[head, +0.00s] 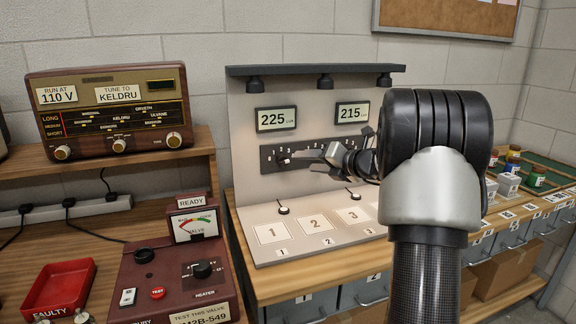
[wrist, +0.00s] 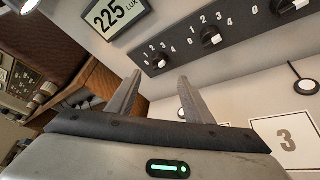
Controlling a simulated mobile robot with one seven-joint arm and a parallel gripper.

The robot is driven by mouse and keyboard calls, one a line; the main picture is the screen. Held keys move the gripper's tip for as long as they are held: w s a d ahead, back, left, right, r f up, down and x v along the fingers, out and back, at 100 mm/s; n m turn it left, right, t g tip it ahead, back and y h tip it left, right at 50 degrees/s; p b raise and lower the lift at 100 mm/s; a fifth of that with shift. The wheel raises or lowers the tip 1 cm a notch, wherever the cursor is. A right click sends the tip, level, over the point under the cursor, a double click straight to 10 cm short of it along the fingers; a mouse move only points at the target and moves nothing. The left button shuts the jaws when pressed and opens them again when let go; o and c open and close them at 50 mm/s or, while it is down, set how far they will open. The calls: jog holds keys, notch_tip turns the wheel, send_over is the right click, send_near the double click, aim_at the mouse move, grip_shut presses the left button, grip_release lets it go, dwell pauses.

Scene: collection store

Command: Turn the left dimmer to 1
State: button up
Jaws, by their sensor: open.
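The left dimmer (head: 284,160) is a small black knob with a white pointer on the dark dimmer strip, below the display reading 225. It also shows in the wrist view (wrist: 158,61), with the numbers 1 to 4 around its top; I cannot tell which number its pointer meets. My gripper (head: 310,163) is open and empty, just right of this knob in the head view. In the wrist view its two fingers (wrist: 160,78) point toward the left dimmer, which appears between and beyond the tips, apart from them.
Two further dimmers, the middle (wrist: 211,37) and right (wrist: 287,6), share the strip. A second display (head: 352,114) reads 215. Below is a sloping panel with numbered squares (head: 272,233) and small lamp-like stalks (head: 283,209). A radio (head: 110,112) and a valve tester (head: 175,270) stand left.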

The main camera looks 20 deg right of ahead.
aim_at(286, 161)
jog(key=b+x, duration=0.1)
jog(key=x, duration=0.9)
jog(key=c, duration=1)
